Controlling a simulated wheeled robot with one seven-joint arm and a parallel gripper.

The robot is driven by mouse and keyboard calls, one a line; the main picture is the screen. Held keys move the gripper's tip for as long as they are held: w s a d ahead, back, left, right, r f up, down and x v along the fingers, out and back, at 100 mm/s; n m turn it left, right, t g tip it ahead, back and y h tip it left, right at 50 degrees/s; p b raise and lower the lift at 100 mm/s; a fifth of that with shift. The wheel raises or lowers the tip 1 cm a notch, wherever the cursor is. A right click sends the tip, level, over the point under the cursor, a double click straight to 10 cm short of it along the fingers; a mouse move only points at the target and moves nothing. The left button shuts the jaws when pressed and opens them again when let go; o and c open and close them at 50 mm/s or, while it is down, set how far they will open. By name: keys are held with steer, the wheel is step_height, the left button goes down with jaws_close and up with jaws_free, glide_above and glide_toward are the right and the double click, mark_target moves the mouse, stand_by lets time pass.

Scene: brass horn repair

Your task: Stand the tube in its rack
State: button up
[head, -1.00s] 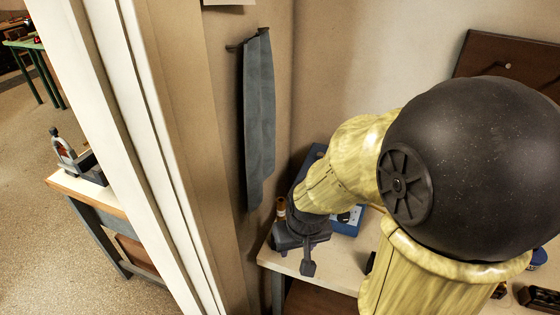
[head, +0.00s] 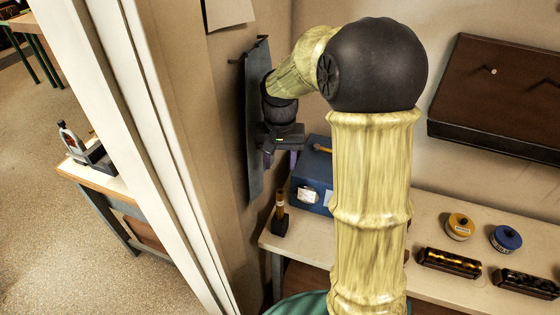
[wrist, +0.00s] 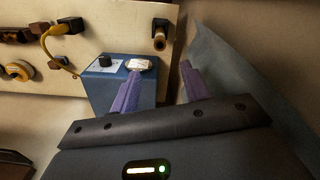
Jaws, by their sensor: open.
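The tube (head: 281,203) is a short orange-brown cylinder with a paler band. It stands upright in a small dark rack (head: 280,224) at the bench's left end. In the wrist view the tube (wrist: 159,38) is seen nearly end-on, with the dark rack (wrist: 161,23) around its far end. My gripper (head: 281,155) is raised above the bench, apart from the tube. In the wrist view its two purple fingers are spread, with nothing between the tips (wrist: 160,80).
A blue box (head: 316,172) with a dial and a white gauge stands right of the rack. Grey cloth (head: 256,100) hangs on the wall close to my gripper. Tins (head: 459,227) and dark blocks (head: 449,263) lie farther right. A white door frame (head: 130,130) is at left.

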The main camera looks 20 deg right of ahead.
steer(key=shift+f, duration=0.15)
step_height(320, 180, down, 17)
steer(key=p, duration=0.3)
stand_by(0.3)
steer(key=shift+c, duration=0.5)
jaws_close()
step_height(320, 180, up, 10)
steer(key=p, duration=0.8)
glide_above(280, 202)
steer(key=w, duration=0.1)
steer(key=shift+w+d, duration=0.1)
steer(key=shift+d, duration=0.05)
stand_by(0.5)
